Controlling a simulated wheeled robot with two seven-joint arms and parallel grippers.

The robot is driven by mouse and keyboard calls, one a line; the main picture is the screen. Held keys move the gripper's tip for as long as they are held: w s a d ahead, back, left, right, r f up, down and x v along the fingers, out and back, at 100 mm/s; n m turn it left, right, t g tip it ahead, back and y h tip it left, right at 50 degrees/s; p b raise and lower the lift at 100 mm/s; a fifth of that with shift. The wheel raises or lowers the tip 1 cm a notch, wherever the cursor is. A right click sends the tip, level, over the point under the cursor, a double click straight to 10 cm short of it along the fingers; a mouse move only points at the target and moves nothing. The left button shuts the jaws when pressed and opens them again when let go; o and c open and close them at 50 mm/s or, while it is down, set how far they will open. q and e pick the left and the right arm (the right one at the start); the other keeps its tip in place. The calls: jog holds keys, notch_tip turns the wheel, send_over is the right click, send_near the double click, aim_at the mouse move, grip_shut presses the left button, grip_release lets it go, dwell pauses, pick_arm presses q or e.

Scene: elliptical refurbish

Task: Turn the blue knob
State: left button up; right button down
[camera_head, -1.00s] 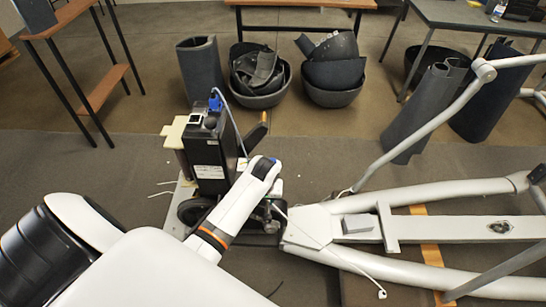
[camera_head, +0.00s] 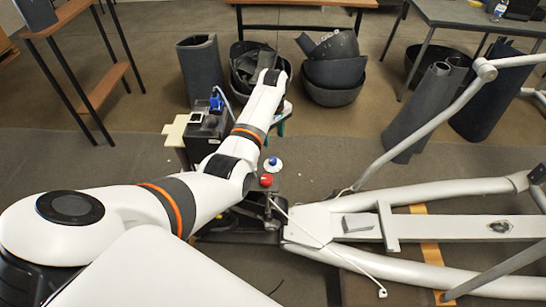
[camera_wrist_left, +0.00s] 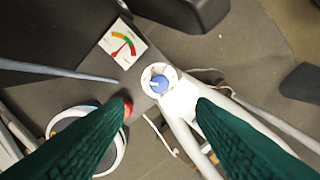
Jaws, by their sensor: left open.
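The blue knob (camera_head: 273,161) sits on a white round base to the right of my left arm in the head view. In the left wrist view the blue knob (camera_wrist_left: 158,85) shows near the middle, its white base on a dark panel. My left gripper (camera_head: 282,122) is beyond the knob in the head view, its fingers partly hidden by the arm. In the wrist view the left gripper (camera_wrist_left: 160,104) is open, its two green fingers apart and empty, with the knob between and beyond their tips. My right gripper is not in view.
A red knob (camera_head: 266,180) stands close to the blue knob; the left finger partly covers it in the wrist view. A coloured dial (camera_wrist_left: 123,43) is on the same panel. A white tubular frame (camera_head: 465,230) spreads to the right. Dark bins (camera_head: 332,96) stand behind.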

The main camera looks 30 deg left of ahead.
aim_at(273, 159)
pick_arm(q)
notch_tip(273, 159, down, 11)
jog(key=shift+r+b, duration=0.1)
jog(key=shift+b, duration=1.1)
jog(key=shift+c, duration=0.5)
jog(key=c, duration=0.9)
